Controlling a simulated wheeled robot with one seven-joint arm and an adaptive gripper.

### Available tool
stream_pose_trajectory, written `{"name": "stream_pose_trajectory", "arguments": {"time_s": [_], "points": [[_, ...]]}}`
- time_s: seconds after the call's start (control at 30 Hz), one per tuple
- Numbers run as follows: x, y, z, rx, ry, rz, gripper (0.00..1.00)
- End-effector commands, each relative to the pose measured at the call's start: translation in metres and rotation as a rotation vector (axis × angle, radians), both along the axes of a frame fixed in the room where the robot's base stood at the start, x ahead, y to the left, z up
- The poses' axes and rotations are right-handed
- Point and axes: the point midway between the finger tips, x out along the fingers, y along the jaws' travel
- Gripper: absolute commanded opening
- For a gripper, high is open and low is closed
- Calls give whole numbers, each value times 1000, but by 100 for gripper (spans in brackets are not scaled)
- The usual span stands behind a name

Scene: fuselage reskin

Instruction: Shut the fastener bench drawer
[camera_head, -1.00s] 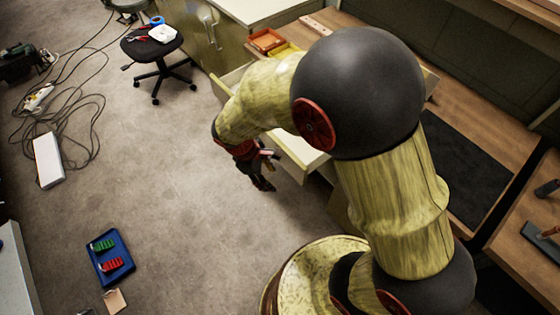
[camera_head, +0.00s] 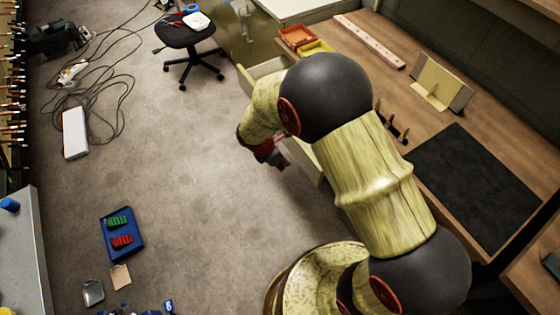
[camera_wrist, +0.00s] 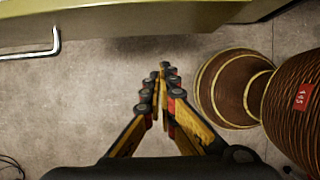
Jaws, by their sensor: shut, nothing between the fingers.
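The fastener bench drawer (camera_head: 260,70) is a pale yellow drawer that stands out from the wooden bench (camera_head: 408,92) in the head view. My arm covers its middle, so its inside is mostly hidden. Its pale corner shows close to my gripper. My gripper (camera_head: 281,161) hangs over the floor on the drawer's outer side, partly hidden by my wrist. In the wrist view, a yellowish front (camera_wrist: 130,22) with a bent metal handle (camera_wrist: 40,48) runs across the top. My gripper (camera_wrist: 163,70) is shut and empty below it, apart from the handle in the picture.
Orange and yellow bins (camera_head: 297,37) and a dark mat (camera_head: 475,185) lie on the bench. A black office chair (camera_head: 185,37) stands beyond the drawer. A blue tray (camera_head: 121,234) and cables (camera_head: 100,85) lie on the floor at left. The floor between is clear.

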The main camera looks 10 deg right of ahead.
Motion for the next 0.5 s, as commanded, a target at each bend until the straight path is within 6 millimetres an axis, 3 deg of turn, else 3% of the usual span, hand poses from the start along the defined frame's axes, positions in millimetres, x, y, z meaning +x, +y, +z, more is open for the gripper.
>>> {"name": "stream_pose_trajectory", "arguments": {"time_s": [0.03,0.2,0.5], "points": [[1,-5,-14,-1,2,-2,0],[4,-16,-43,0,1,-2,0],[16,-49,-36,1,-2,-3,0]]}}
